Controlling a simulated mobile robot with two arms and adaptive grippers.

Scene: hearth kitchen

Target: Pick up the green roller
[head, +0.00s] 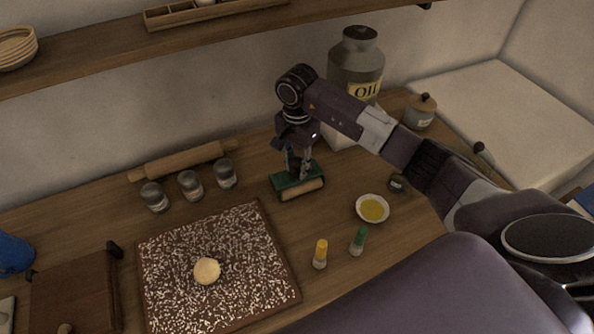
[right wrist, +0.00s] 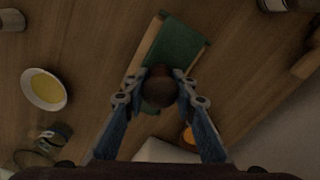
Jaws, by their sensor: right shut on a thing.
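The green roller (head: 290,181) has a green body with a pale wooden part along its front side. It is at the back middle of the wooden counter in the head view, low over or on the surface; I cannot tell whether it touches. My right gripper (head: 299,168) points down at it from above. In the right wrist view, the green roller (right wrist: 182,45) lies beyond the fingertips, and its round brown knob (right wrist: 160,88) is between the two fingers of my right gripper (right wrist: 161,98), which are shut on it. My left gripper is not in view.
A flour-dusted board (head: 215,235) with dough (head: 207,271) lies left of the roller. Glass jars (head: 190,185) and a rolling pin (head: 180,161) stand behind the board. An oil bowl (head: 372,208) and small yellow (head: 320,253) and green (head: 358,241) bottles are to the right.

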